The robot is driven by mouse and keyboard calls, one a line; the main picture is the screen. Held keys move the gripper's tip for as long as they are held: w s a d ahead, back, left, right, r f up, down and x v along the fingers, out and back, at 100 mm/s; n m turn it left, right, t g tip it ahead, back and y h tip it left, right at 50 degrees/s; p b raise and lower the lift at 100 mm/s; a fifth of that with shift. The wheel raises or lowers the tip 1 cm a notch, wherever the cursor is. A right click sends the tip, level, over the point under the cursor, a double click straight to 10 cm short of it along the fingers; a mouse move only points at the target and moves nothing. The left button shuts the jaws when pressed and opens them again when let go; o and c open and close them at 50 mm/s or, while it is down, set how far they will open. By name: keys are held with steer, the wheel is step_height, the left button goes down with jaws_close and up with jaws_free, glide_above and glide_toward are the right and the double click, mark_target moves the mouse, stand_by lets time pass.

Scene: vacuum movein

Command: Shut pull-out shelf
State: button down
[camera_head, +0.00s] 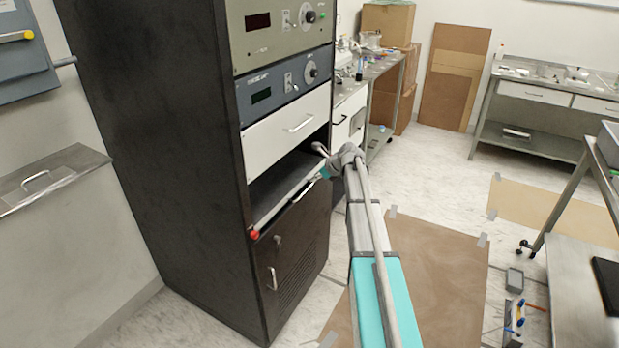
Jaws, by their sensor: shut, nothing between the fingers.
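The pull-out shelf (279,197) is a grey flat board in the open bay of the tall dark cabinet (165,150), below a white drawer. Its front edge lies close to the cabinet front, with a red knob (255,234) at the near left end. My arm reaches from the bottom of the view toward the shelf's far right end. My gripper (322,174) is small and partly hidden by my wrist; it is shut and empty, at or very near the shelf's front edge. I cannot tell whether it touches.
The white drawer (288,124) has a handle above the bay, and a dark door (292,250) with a handle is below. A brown floor mat (440,270) lies right of my arm. A metal cart (575,270) stands at the right. Floor between is mostly clear.

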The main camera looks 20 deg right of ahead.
steer(key=shift+p+v, duration=0.7)
steer(key=shift+v, duration=0.7)
steer(key=shift+s, duration=0.1)
steer(key=s+a+r+n+g+h+p, duration=0.1)
steer(key=s+a+n+g+h+p, duration=0.1)
steer(key=s+a+n, duration=0.6)
steer(key=s+a+r+n+g+h+p, duration=0.1)
steer(key=s+a+n+g+p, duration=0.1)
steer(key=s+a+n+p, duration=0.2)
steer(key=s+a+r+n+g+h+p, duration=0.1)
steer(key=s+a+n+g+h+p, duration=0.1)
steer(key=s+a+n, duration=0.9)
steer(key=s+n+g+p, duration=0.1)
steer(key=s+n, duration=0.4)
steer(key=s, duration=0.4)
steer(key=shift+s+a+r+h, duration=0.3)
steer(key=shift+s, duration=0.05)
